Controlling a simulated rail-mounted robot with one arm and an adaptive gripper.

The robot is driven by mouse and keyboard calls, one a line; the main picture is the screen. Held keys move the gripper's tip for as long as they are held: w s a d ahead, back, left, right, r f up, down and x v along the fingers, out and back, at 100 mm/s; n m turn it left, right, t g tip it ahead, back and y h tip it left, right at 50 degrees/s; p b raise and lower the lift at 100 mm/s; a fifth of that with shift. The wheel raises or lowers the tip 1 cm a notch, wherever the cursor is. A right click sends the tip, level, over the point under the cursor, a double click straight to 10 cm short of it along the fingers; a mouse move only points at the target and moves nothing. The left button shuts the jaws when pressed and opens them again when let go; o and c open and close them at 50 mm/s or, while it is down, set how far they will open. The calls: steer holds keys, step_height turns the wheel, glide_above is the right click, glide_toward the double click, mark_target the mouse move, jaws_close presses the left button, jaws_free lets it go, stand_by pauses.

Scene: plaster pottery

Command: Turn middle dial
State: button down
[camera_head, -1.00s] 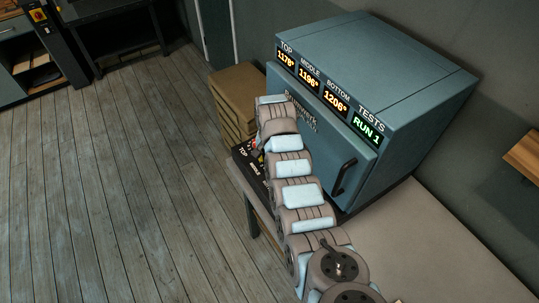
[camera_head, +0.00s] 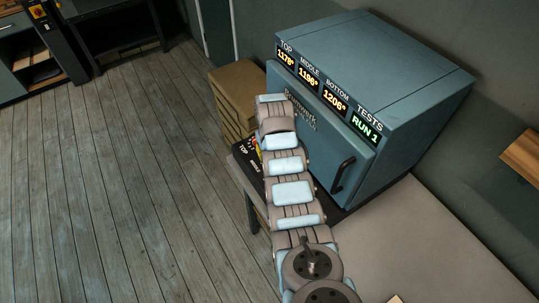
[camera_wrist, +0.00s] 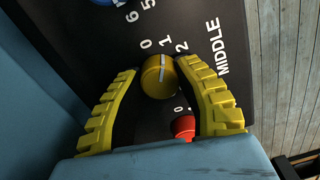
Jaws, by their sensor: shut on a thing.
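The middle dial (camera_wrist: 157,78) is a round yellow knob with a white line across it. It sits on a black panel beside the word MIDDLE in the wrist view. The numbers 0, 1 and 2 curve above it, and the white line points close to the 1. My gripper (camera_wrist: 158,70) has its two yellow ribbed fingers on either side of the dial and is shut on it. In the head view my arm hides most of the panel (camera_head: 245,164) and the dial cannot be made out.
A red dial (camera_wrist: 183,127) lies between the fingers, near the palm. A blue dial (camera_wrist: 103,2) shows at the top edge. The blue-grey kiln (camera_head: 400,75) has displays reading 1178°, 1196°, 1206° and RUN 1. Its door handle (camera_head: 343,174) is right of my arm.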

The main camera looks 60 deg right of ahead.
steer(key=shift+f, duration=0.1)
stand_by(0.3)
steer(key=c, duration=0.6)
jaws_free()
step_height(320, 180, up, 6)
steer(key=shift+d+r, duration=0.1)
steer(key=shift+r, duration=0.7)
